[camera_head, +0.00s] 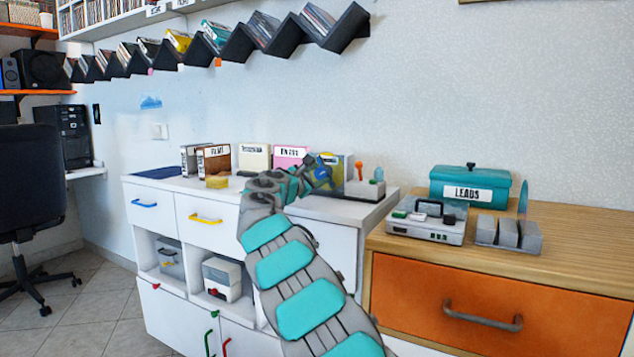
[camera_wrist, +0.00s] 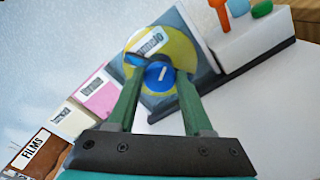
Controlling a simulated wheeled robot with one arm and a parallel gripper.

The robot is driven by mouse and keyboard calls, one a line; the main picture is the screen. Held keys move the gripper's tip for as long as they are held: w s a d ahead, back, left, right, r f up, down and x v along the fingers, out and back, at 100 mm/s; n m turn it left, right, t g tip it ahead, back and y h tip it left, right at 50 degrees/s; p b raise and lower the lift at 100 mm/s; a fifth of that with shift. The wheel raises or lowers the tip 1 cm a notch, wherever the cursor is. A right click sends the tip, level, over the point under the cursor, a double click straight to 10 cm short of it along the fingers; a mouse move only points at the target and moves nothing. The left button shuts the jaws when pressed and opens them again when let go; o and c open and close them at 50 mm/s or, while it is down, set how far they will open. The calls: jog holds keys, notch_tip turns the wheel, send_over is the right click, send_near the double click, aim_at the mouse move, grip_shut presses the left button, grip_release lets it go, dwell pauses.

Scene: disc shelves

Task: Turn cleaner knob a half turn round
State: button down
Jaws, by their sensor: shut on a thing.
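The cleaner's round blue knob (camera_wrist: 158,77) shows in the wrist view between my two green fingers. It bears a short white mark that leans slightly right of upright. A yellow disc (camera_wrist: 183,50) with a white label sits behind the knob, against a grey panel. My gripper (camera_wrist: 157,85) is shut on the knob, one finger on each side. In the head view, my gripper (camera_head: 318,176) reaches the cleaner (camera_head: 347,172) on the white cabinet top, and my arm hides part of it. The knob is hard to make out there.
Labelled boxes (camera_head: 255,157) stand left of the cleaner. A white holder (camera_head: 365,189) with coloured-topped tools is close on its right. A teal LEADS box (camera_head: 470,184) and a grey device (camera_head: 428,220) stand on the wooden cabinet. Slanted disc shelves (camera_head: 240,42) hang above.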

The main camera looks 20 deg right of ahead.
jog(key=m+b, duration=0.1)
jog(key=m, duration=0.1)
jog(key=m+b, duration=0.1)
jog(key=m, duration=0.1)
jog(key=m+b, duration=0.2)
jog(key=shift+f+m, duration=0.3)
jog(key=m+b, duration=0.3)
jog(key=m, duration=0.3)
jog(key=shift+f, duration=0.2)
jog(key=m+b, duration=0.1)
jog(key=m, duration=0.4)
jog(key=shift+m, duration=0.4)
jog(key=m+p, duration=0.1)
jog(key=m, duration=0.2)
jog(key=shift+r, duration=0.1)
jog(key=shift+m+p, duration=0.7)
jog(key=shift+m, duration=0.7)
jog(key=shift+c, duration=1.5)
grip_release()
